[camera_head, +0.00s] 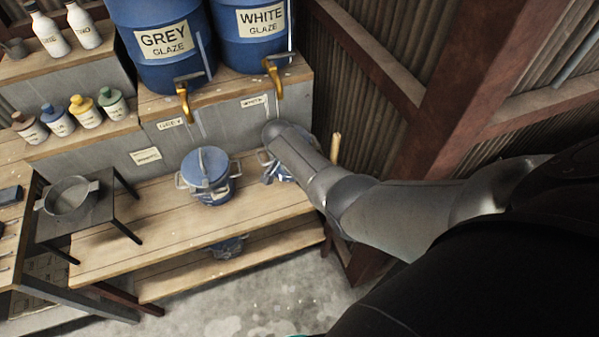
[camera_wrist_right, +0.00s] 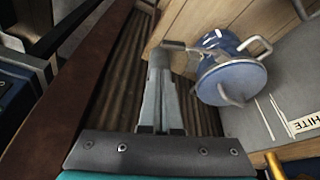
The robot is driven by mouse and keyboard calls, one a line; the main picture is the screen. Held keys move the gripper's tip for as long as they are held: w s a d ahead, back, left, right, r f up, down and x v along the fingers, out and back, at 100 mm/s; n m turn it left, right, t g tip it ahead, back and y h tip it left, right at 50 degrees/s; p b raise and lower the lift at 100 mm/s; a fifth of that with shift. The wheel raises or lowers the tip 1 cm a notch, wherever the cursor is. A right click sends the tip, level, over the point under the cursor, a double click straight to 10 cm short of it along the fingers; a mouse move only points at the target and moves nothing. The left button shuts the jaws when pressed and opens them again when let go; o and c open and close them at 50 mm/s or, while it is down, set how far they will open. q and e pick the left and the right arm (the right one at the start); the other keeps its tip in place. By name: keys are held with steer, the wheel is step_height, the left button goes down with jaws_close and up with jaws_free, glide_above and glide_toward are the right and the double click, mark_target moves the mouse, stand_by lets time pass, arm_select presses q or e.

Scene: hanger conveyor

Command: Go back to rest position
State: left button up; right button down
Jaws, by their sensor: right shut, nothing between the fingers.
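My right arm reaches in from the right in the head view, over the right end of the wooden bench (camera_head: 150,225). Its gripper is largely hidden behind the arm there. In the right wrist view my right gripper (camera_wrist_right: 163,58) is shut and empty, with its fingertips close to a blue lidded pot (camera_wrist_right: 232,82). I cannot tell whether the fingertips touch anything. That pot shows only in part behind my arm in the head view, under the white tap. My left gripper is not in view.
Blue grey-glaze (camera_head: 163,45) and white-glaze (camera_head: 247,37) barrels with brass taps stand above the bench. Another blue lidded pot (camera_head: 207,172) stands on it. A sieve (camera_head: 72,196) rests on a small dark stand at left. A rusty beam (camera_head: 440,90) rises beside my arm.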

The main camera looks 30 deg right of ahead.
stand_by(0.5)
steer(key=s+a+f+n+y+b, duration=0.1)
steer(key=s+f+n+b, duration=0.25)
steer(key=s+f, duration=0.45)
steer(key=s+a+f+n+b, duration=0.25)
steer(key=s+f+b, duration=0.2)
steer(key=f, duration=0.65)
steer(key=s+a+f+n+y+b, duration=0.1)
steer(key=s+f+n+b, duration=0.2)
steer(key=s+f+b, duration=0.5)
steer(key=s+a+f+n+y+b, duration=0.1)
steer(key=s+a+f+n+b, duration=0.2)
steer(key=s+f, duration=1.5)
steer(key=s+n+b, duration=0.3)
steer(key=n+b, duration=0.1)
steer(key=n, duration=0.1)
steer(key=shift+s+a+f+n+y, duration=0.25)
steer(key=shift+n+y, duration=0.05)
steer(key=shift+n, duration=0.1)
steer(key=shift+w, duration=0.1)
